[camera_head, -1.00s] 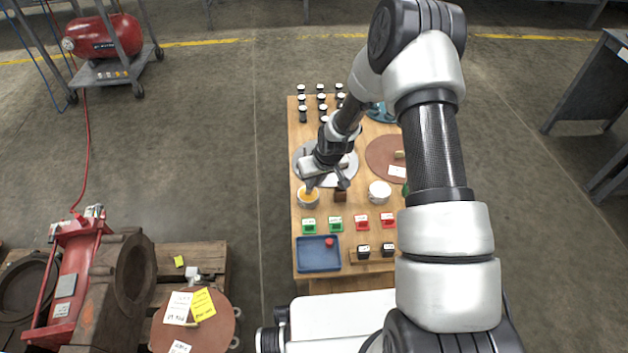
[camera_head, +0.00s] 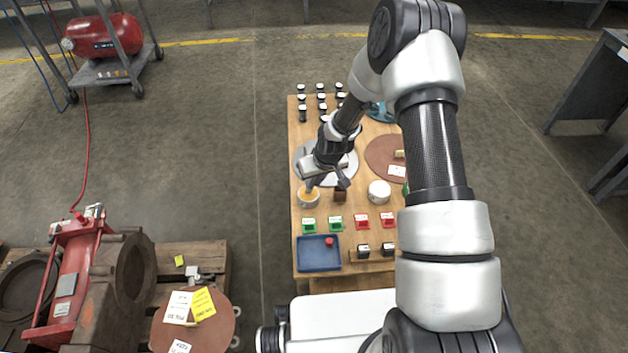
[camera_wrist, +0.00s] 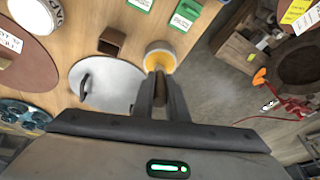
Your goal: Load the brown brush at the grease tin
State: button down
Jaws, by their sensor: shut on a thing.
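The grease tin (camera_head: 308,199) is a small pale round tin with yellow-orange contents, near the left edge of the wooden table. It also shows just beyond my fingertips in the wrist view (camera_wrist: 160,52). My gripper (camera_head: 327,184) is above the table beside the tin. In the wrist view my gripper (camera_wrist: 161,88) is shut on a thin dark brown piece, the brown brush (camera_wrist: 160,91). The fingers hide most of the brush, and I cannot tell whether its bristles touch the grease.
A small brown open block (camera_wrist: 111,41) stands beside the tin. A grey disc with a handle (camera_wrist: 103,92) lies close by. Green tags (camera_head: 309,224), red tags, a white cup (camera_head: 379,191) and a blue tray (camera_head: 318,262) share the table. Dark-capped jars stand at the back.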

jog(key=shift+r+p, duration=2)
jog(key=shift+r, duration=1.45)
jog(key=s+d+r+m+p, duration=0.1)
jog(key=s+d+r+p, duration=0.2)
jog(key=r+p, duration=0.5)
jog(key=s+d+r+m+p, duration=0.1)
jog(key=s+d+r+p, duration=0.2)
jog(key=r, duration=1.5)
jog(key=s+d+r+m+h+p, duration=0.1)
jog(key=s+d+r+p, duration=0.2)
jog(key=s+r+p, duration=0.4)
notch_tip(320, 180, up, 7)
jog(key=p, duration=0.6)
